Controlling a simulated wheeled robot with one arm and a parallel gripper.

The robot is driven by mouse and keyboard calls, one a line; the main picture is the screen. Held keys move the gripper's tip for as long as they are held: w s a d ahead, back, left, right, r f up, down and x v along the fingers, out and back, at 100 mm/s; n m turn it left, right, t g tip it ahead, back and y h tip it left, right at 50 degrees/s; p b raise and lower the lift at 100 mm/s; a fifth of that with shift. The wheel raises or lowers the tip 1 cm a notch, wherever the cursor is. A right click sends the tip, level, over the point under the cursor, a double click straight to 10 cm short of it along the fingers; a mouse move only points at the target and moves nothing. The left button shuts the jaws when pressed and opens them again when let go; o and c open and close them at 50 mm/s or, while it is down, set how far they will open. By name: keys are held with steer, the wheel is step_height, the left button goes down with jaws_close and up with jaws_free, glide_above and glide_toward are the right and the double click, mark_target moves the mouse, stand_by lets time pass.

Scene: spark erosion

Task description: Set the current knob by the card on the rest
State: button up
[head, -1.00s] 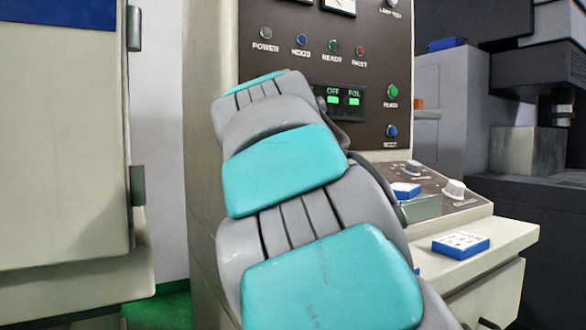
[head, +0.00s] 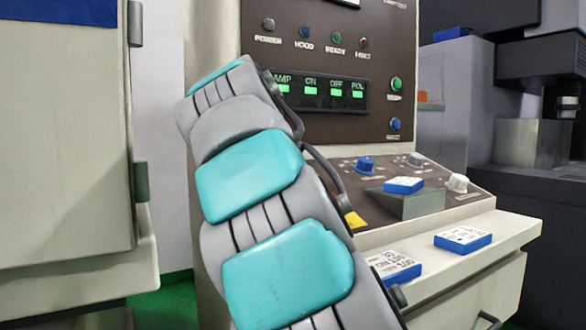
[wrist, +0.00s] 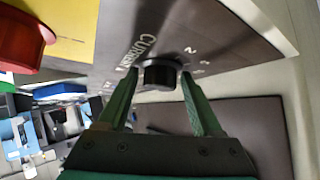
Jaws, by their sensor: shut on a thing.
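The current knob (wrist: 160,73) is a dark round knob in the wrist view, beside the word "CURRENT" and some scale digits. My gripper (wrist: 158,78) has its two green fingers on either side of the knob, closed on it. The knob's pointer mark cannot be made out. In the head view my arm hides the gripper and this knob. The card (head: 403,185), a blue block with a white printed face, lies on the sloped grey rest (head: 420,204) on the console. Its print is too small to read.
A red button (wrist: 22,38) on a yellow plate (wrist: 75,30) is close left of my gripper. The console has a blue knob (head: 364,166) and a white knob (head: 457,183). Two more cards, one nearer (head: 396,266) and one farther right (head: 462,238), lie on the ledge.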

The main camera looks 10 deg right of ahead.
steer(key=o, duration=1.1)
steer(key=shift+s+a+r, duration=0.1)
steer(key=v, duration=0.6)
steer(key=shift+s+a+r, duration=0.1)
steer(key=shift+r, duration=0.05)
steer(key=shift+s+a+r, duration=0.2)
steer(key=shift+s, duration=0.25)
